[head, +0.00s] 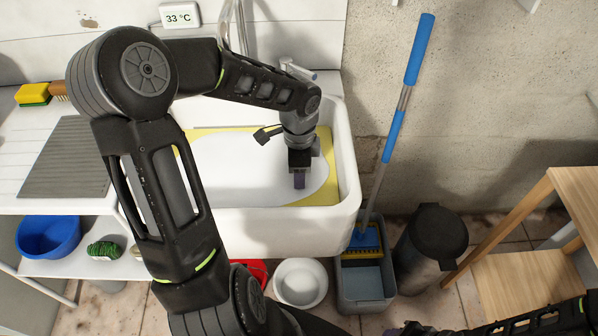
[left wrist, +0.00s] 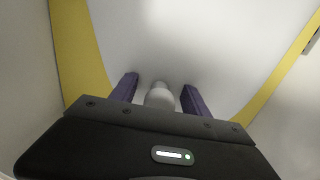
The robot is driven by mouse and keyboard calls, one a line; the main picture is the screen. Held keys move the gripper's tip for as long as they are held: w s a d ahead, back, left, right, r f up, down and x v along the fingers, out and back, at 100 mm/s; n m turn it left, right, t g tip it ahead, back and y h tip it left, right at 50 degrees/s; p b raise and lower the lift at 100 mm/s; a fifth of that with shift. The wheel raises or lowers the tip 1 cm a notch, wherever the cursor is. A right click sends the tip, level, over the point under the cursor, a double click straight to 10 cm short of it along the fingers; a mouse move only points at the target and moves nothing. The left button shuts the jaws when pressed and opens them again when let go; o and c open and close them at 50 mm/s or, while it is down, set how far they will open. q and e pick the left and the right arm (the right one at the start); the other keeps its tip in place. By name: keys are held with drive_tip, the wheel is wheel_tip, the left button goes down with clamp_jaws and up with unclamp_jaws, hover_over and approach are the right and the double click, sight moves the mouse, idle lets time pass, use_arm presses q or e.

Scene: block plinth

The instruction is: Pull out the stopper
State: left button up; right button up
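The white sink (head: 348,175) holds a white oval area (head: 240,165) edged with yellow. My left gripper (head: 299,181) reaches down into the sink at its right side, fingers pointing down. In the left wrist view its two purple fingers (left wrist: 159,86) are apart. A pale grey-white rounded knob, which looks like the stopper (left wrist: 160,94), shows between them, with a gap on each side. Its lower part is hidden by the gripper body. In the head view I cannot make out the stopper. Part of my right arm shows at the bottom right; its fingers are not visible.
A blue-handled mop (head: 405,95) stands in a grey bucket (head: 363,285) right of the sink, beside a dark bin (head: 432,240). A white bowl (head: 300,282) is on the floor in front. A thermometer display (head: 180,16) reads 33 °C. A wooden stool (head: 530,280) stands at right.

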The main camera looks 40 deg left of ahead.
use_arm(q)
clamp_jaws()
idle(0.3)
idle(0.6)
